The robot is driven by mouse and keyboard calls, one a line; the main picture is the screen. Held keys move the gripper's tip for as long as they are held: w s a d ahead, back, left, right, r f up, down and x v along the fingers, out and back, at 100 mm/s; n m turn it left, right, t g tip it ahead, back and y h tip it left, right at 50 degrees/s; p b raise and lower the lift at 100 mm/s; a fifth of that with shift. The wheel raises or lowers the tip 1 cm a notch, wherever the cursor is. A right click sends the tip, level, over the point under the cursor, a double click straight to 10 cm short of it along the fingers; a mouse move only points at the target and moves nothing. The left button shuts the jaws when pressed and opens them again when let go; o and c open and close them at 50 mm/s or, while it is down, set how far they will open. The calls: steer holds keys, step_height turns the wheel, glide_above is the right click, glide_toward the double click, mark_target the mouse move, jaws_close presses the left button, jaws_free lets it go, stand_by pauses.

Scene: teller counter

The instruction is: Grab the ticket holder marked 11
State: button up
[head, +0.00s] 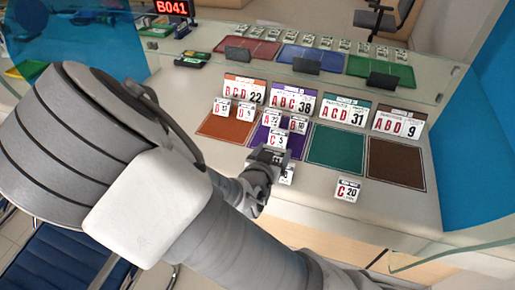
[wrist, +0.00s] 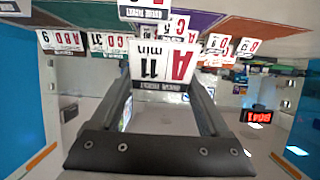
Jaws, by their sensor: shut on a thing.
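The ticket holder marked 11 (wrist: 163,66) is a small white card stand with a red A and "11 min". It appears upside down in the wrist view, between the two fingers of my gripper (wrist: 163,84). My gripper is shut on it. In the head view my gripper (head: 272,160) is over the front edge of the purple mat (head: 261,146). A white card (head: 287,174) shows partly behind the gripper there; its number is mostly hidden and I cannot tell whether it is the 11 holder.
Small holders stand close by, including C 5 (head: 278,139) and B 10 (head: 298,125). C 20 (head: 347,190) stands alone at the front. Large signs line the mats' back edge. The green mat (head: 336,148) and brown mat (head: 396,163) are clear. A glass screen stands behind.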

mark_target(285, 151)
steer(key=shift+s+d+r+p, duration=0.3)
steer(key=shift+d+r+p, duration=0.1)
steer(key=shift+r, duration=0.15)
steer(key=shift+s+d+r+p, duration=0.3)
steer(key=shift+d+r+p, duration=0.05)
steer(key=shift+r, duration=0.15)
steer(key=p, duration=0.4)
steer(key=shift+s+d+r, duration=0.15)
steer(key=shift+d+r, duration=0.05)
steer(key=shift+r, duration=0.2)
steer(key=p, duration=0.3)
steer(key=shift+s+d, duration=0.35)
steer(key=shift+s+d+f+p, duration=0.1)
steer(key=shift+s+d+p, duration=0.05)
steer(key=shift+p, duration=0.45)
